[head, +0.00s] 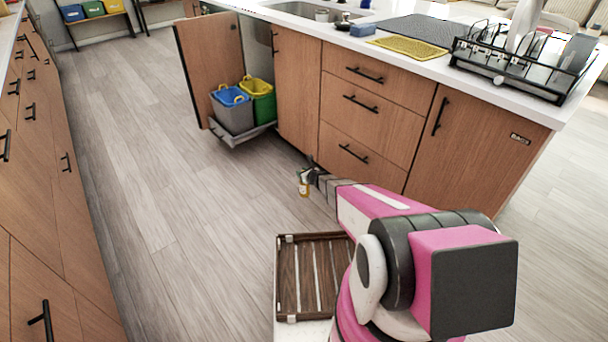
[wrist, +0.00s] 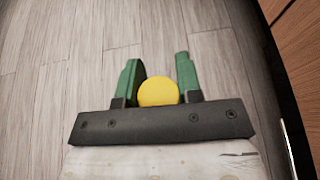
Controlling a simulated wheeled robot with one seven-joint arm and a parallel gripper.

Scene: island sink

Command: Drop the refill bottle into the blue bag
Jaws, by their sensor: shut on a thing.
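The refill bottle (head: 304,188) is small and yellowish in the head view, held at the end of my arm above the floor. In the wrist view its round yellow top (wrist: 158,92) sits between the two green fingers of my gripper (wrist: 158,82). My gripper is shut on it. The blue bag (head: 230,97) lines the left grey bin on the pull-out tray of the open cabinet. It is ahead and to the left of my gripper, well apart from it. The lower part of the bottle is hidden in the wrist view.
A green bin with a yellow bag (head: 259,88) stands right beside the blue bag. The open cabinet door (head: 208,65) is to their left. The island drawers (head: 362,118) stand close to my gripper's right. The wooden floor (head: 150,150) between the cabinet rows is clear.

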